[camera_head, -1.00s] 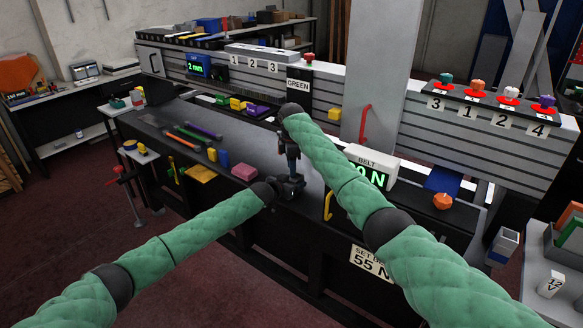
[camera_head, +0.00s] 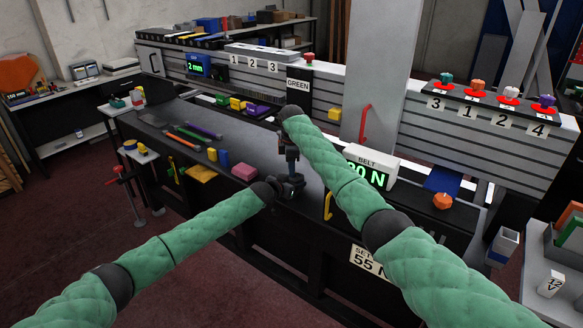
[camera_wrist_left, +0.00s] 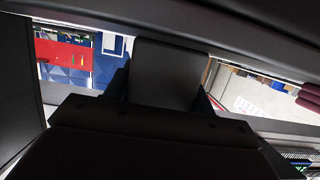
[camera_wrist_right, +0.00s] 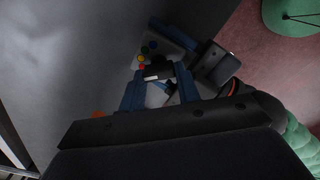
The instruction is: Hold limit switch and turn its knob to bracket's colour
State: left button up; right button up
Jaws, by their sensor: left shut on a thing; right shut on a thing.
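The limit switch (camera_wrist_right: 176,40) shows in the right wrist view as a grey body with blue, yellow, red and green dots around a dark knob (camera_wrist_right: 157,70). My left gripper (camera_head: 289,186) is shut on the switch at the table's front edge; its dark fingers hide most of the hold. My right gripper (camera_head: 290,152) comes from above, its blue-sided fingers (camera_wrist_right: 158,92) shut at the knob. The knob's pointing direction is too dark to tell. I cannot tell which thing is the bracket.
A white BELT display (camera_head: 371,167) and an orange faceted piece (camera_head: 442,201) stand to the right. A red handle (camera_head: 365,122) is behind my right arm.

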jog(key=m, duration=0.5)
jog(key=shift+w+m, duration=0.2)
jog(key=shift+m, duration=0.2)
pick_arm(q)
jog(key=shift+s+d+f, duration=0.1)
pick_arm(e)
jog(key=m, duration=0.5)
jog(key=shift+w+d+r, duration=0.1)
jog(key=shift+d, duration=0.05)
jog(key=o, duration=0.7)
notch_tip(320, 180, up, 12)
dwell(0.4)
